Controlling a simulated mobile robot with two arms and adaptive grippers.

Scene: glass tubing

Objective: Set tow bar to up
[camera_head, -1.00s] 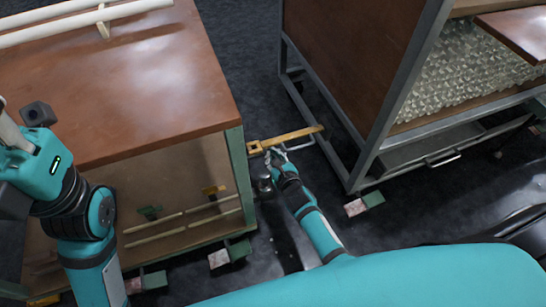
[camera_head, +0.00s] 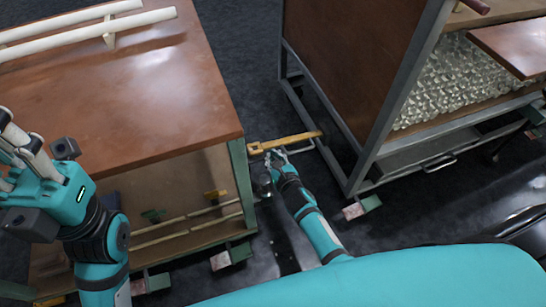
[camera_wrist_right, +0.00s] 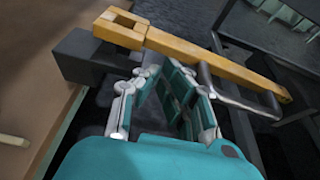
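The tow bar (camera_head: 288,141) is a yellow bar with a slotted end. In the head view it lies low across the gap between the left table and the right cart. It also shows across the top of the right wrist view (camera_wrist_right: 200,52), with a grey loop handle (camera_wrist_right: 240,98) below it. My right gripper (camera_head: 274,157) is just on the near side of the bar. In the wrist view its fingers (camera_wrist_right: 160,85) are apart with nothing visible between them, the bar just beyond the tips. My left gripper (camera_head: 14,155) is raised at the left edge, partly cut off; its opening is unclear.
A brown-topped table (camera_head: 150,90) with white tubes (camera_head: 75,30) stands left; its green leg is close to my right gripper. A grey-framed cart (camera_head: 352,70) with a bin of clear glass pieces (camera_head: 455,80) stands right. Dark floor lies between them.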

